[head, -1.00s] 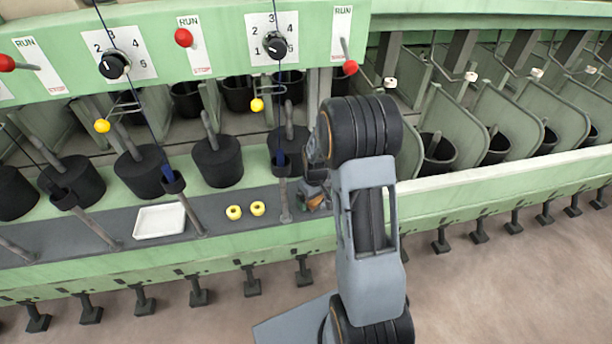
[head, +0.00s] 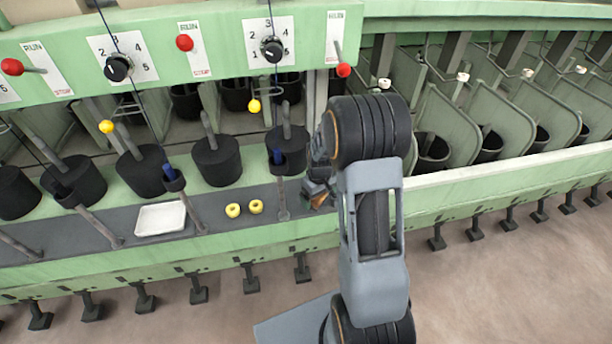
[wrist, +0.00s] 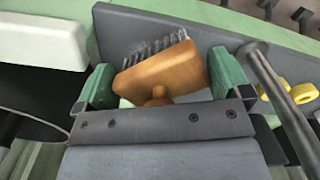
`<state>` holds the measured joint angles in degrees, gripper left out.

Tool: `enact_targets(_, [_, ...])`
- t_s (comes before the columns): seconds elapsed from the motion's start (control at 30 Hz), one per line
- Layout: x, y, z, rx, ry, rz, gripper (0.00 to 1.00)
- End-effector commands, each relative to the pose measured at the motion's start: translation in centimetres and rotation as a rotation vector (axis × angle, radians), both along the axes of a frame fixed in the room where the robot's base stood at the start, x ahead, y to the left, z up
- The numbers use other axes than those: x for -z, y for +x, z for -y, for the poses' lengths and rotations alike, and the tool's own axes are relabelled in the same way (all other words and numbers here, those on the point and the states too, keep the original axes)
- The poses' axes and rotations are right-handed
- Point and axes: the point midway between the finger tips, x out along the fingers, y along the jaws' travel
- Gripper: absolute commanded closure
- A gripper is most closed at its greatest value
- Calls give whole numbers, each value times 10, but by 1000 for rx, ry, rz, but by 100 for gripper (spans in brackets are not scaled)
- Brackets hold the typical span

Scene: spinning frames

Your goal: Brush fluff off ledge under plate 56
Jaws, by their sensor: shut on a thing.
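My gripper (wrist: 160,84) is shut on a brush (wrist: 158,72) with an orange-brown wooden back and grey bristles, held between its green fingertips. The bristles point toward the dark grey ledge (wrist: 125,30); I cannot tell whether they touch it. In the head view my gripper (head: 316,192) is low over the right part of the ledge (head: 100,240), partly hidden by my arm. I can make out no fluff and no plate numbered 56.
Two yellow rings (head: 244,208) and a white tray (head: 160,218) lie on the ledge to the left. Slanted rods (head: 281,200) rise from it, one beside my gripper. Black cylinders (head: 217,160) stand behind. A white rail (head: 500,165) runs right.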

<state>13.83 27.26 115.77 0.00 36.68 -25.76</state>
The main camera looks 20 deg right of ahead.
Motion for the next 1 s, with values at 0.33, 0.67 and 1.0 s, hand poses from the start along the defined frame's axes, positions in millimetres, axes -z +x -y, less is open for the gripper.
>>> enact_targets(0.33, [-34, -1, -1, -1, 0, -3, 30])
enact_targets(0.67, [-57, -1, -3, -5, 1, -4, 30])
enact_targets(1.0, [-56, -1, -3, -5, 1, -4, 30])
